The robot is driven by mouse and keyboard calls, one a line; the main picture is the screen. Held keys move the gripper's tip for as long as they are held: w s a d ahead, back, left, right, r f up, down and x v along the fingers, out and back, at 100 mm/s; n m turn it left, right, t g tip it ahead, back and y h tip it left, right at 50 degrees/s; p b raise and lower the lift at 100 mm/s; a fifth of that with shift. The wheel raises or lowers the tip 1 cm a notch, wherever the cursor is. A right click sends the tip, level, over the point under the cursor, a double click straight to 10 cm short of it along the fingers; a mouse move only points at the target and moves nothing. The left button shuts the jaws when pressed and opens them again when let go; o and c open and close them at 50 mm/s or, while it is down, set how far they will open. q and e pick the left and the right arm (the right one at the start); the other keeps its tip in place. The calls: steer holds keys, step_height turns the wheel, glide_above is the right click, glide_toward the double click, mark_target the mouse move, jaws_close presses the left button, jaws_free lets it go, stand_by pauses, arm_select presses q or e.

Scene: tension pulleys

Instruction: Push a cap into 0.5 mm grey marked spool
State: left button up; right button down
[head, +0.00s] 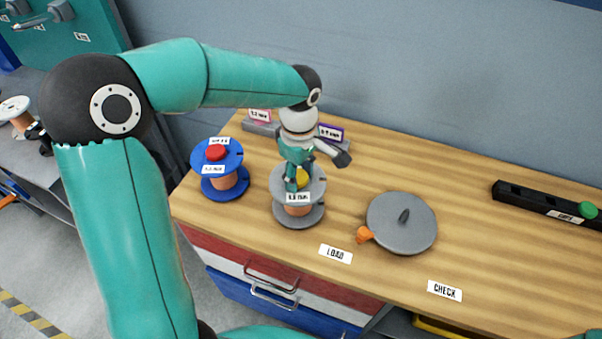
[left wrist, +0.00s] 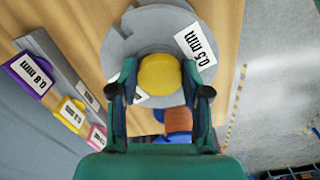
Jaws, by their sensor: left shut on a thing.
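The grey spool (head: 298,214) with the 0.5 mm label stands upright on the wooden bench, copper-coloured winding between its flanges. A yellow cap (head: 303,177) is at the centre of its top flange. My left gripper (head: 297,178) reaches down over the spool and is shut on the cap. In the left wrist view the cap (left wrist: 160,74) sits between the two fingers, over the grey flange (left wrist: 125,50) with its 0.5 mm label (left wrist: 195,45). I cannot tell how deep the cap sits, since its underside is hidden. My right gripper is not in view.
A blue spool (head: 211,182) with a red cap (head: 215,152) stands just left. A grey disc (head: 401,226) with an orange knob lies to the right, behind the LOAD (head: 335,254) and CHECK (head: 444,291) labels. A black rail (head: 533,201) lies far right. Bench between disc and rail is clear.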

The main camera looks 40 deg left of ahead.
arm_select(q)
steer(key=o, duration=1)
steer(key=shift+c, duration=0.2)
step_height(320, 180, up, 12)
steer(key=shift+f, duration=0.15)
